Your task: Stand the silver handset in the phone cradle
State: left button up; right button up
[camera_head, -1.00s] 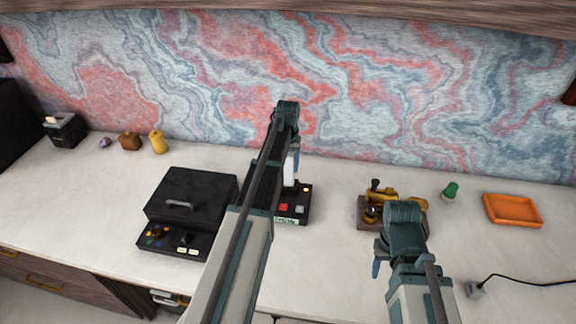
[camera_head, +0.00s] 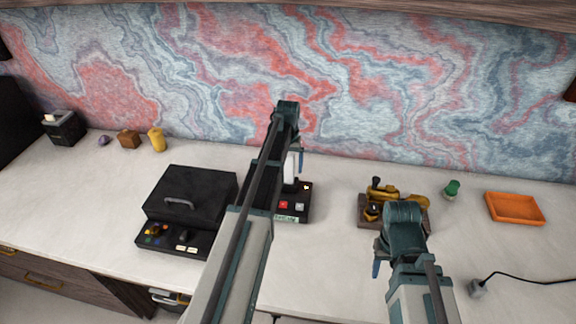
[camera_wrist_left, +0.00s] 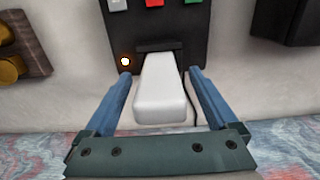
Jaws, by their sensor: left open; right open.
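The silver handset (camera_head: 291,167), pale in the picture, stands upright in the black phone cradle (camera_head: 305,204). In the left wrist view, the handset (camera_wrist_left: 161,92) has its far end at the dark slot of the cradle (camera_wrist_left: 181,25). My left gripper (camera_wrist_left: 160,75) is open, with one blue finger on each side of the handset and gaps showing between. In the head view my left arm hides part of the cradle and handset. My right gripper (camera_head: 377,262) is open and empty, low over the desk in front of the brown wooden stand; its fingers are partly hidden.
A black box with a handle (camera_head: 190,192) stands left of my left arm. The wooden stand with brass parts (camera_head: 366,212), a green piece (camera_head: 452,189) and an orange tray (camera_head: 515,208) lie to the right. A cable plug (camera_head: 477,288) lies at the front right.

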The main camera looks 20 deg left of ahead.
pick_arm(q)
notch_tip(320, 180, up, 14)
jog(key=p, duration=1.3)
jog(key=shift+p, duration=0.4)
jog(key=shift+f, duration=0.1)
jog(key=shift+s+d, duration=0.1)
jog(key=s+d+f+m+b, duration=0.3)
jog(key=s+d, duration=0.9)
jog(key=d, duration=0.1)
jog(key=s+d+f+m+y+b, duration=0.1)
jog(key=s+d+f+m+b, duration=0.2)
jog(key=s+d, duration=1)
jog(key=shift+d+f+m, duration=0.15)
jog(key=shift+d+m, duration=0.15)
jog(key=shift+d, duration=0.1)
jog(key=shift+s, duration=0.1)
